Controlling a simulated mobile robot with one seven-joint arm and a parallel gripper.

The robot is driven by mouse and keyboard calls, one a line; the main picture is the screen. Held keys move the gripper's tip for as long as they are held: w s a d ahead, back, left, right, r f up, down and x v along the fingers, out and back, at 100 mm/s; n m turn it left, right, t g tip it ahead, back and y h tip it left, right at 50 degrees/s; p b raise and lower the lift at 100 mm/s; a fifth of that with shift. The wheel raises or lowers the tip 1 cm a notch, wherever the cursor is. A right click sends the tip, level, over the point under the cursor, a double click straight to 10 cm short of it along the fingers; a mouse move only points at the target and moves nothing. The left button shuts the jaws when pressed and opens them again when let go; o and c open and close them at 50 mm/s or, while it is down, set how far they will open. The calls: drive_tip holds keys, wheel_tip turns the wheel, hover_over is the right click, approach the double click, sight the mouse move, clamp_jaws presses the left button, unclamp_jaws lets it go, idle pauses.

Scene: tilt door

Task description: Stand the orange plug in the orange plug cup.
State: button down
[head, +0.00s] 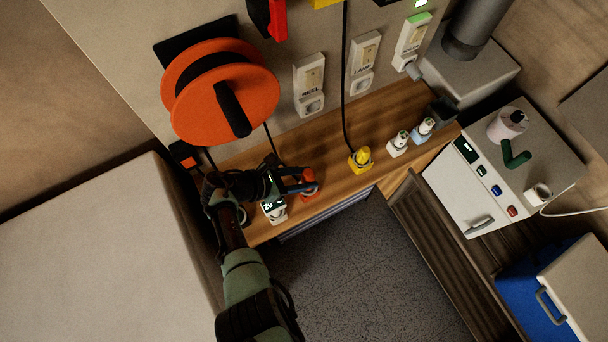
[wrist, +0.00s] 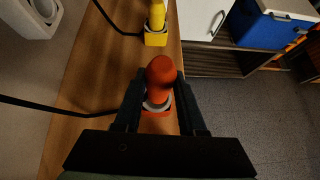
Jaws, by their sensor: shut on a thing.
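The orange plug (head: 308,174) is upright at the orange plug cup (head: 312,193) on the wooden shelf. In the wrist view the plug (wrist: 160,72) rises between my two dark fingers, with a pale ring below it and the orange cup (wrist: 156,114) beneath. My gripper (head: 304,182) reaches in from the left in the head view and is shut on the plug. In the wrist view my gripper (wrist: 160,88) has one finger on each side. The fingers hide part of the plug and cup, so I cannot tell how deep the plug sits.
A yellow plug (head: 361,155) stands in its yellow cup to the right. White plugs (head: 398,142) stand farther right. An orange cable reel (head: 220,92) hangs on the wall, and its black cord runs down near my gripper. Sockets (head: 309,86) line the wall.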

sight(304, 174)
drive_tip(key=shift+r+p, duration=2.3)
drive_tip(key=shift+r, duration=0.35)
drive_tip(key=shift+f, duration=0.25)
wheel_tip(304, 174, down, 5)
drive_tip(key=b, duration=0.5)
drive_tip(key=shift+f+b, duration=0.85)
drive_tip(key=shift+b, duration=0.05)
drive_tip(key=shift+r, duration=0.15)
drive_tip(key=shift+r+p, duration=0.4)
drive_tip(key=shift+p, duration=0.15)
drive_tip(key=shift+f, duration=0.3)
idle(1.3)
drive_tip(key=shift+r, duration=0.3)
